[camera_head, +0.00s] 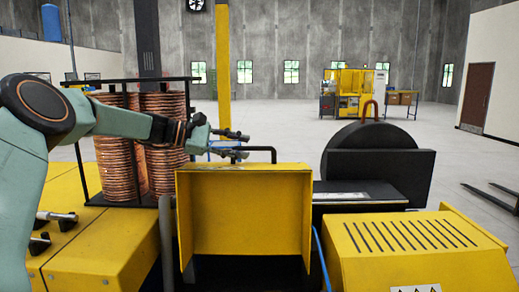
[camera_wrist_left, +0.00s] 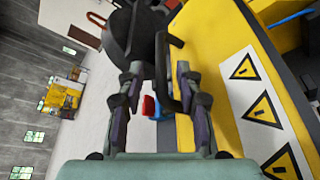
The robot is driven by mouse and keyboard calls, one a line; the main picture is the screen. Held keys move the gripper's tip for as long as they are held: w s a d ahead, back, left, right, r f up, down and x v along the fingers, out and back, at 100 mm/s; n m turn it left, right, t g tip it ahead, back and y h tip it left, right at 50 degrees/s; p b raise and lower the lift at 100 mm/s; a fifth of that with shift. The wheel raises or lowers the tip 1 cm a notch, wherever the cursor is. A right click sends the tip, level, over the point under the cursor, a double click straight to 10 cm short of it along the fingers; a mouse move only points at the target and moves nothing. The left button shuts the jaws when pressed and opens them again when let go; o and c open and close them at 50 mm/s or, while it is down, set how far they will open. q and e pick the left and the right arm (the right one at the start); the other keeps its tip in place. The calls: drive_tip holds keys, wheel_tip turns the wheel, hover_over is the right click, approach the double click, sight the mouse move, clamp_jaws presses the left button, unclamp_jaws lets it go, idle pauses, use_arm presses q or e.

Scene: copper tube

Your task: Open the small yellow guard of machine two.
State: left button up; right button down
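The small yellow guard (camera_head: 245,215), a panel with side flanges, stands in the middle foreground of the head view. A black bar handle (camera_head: 263,149) shows just behind its top edge. My left gripper (camera_head: 245,145) is open above the guard's top edge, close to the handle. In the left wrist view, the black handle (camera_wrist_left: 164,75) lies between the spread fingers of my left gripper (camera_wrist_left: 158,72); contact cannot be told. A yellow surface with warning triangles (camera_wrist_left: 240,65) is on the right there. My right gripper is not in view.
Copper tube coils (camera_head: 168,140) stand in a black rack at the left. A black disc-shaped machine part (camera_head: 380,150) and a slotted yellow housing (camera_head: 410,240) are to the right. A blue cable (camera_head: 321,255) runs beside the guard. Open floor lies behind.

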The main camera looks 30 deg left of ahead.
sight(254, 148)
use_arm(q)
drive_tip(key=shift+d, duration=0.7)
drive_tip(key=x, duration=0.4)
drive_tip(key=shift+w+f+p, duration=0.15)
drive_tip(key=shift+w+p, duration=0.15)
drive_tip(key=shift+w, duration=0.25)
drive_tip(key=shift+w+a+f, duration=0.1)
drive_tip(key=shift+s+a+r, duration=0.25)
drive_tip(key=shift+s+a, duration=0.05)
drive_tip(key=shift+s, duration=0.3)
drive_tip(key=shift+c, duration=0.4)
drive_tip(key=shift+s+a+r, duration=0.1)
drive_tip(key=shift+s+r, duration=0.05)
drive_tip(key=shift+s, duration=0.25)
drive_tip(key=shift+c, duration=0.8)
drive_tip(key=shift+s+r, duration=0.1)
drive_tip(key=shift+c, duration=0.6)
drive_tip(key=shift+w+d+f, duration=0.3)
drive_tip(key=shift+w+d, duration=0.05)
drive_tip(key=shift+w, duration=0.35)
clamp_jaws()
drive_tip(key=shift+a, duration=0.1)
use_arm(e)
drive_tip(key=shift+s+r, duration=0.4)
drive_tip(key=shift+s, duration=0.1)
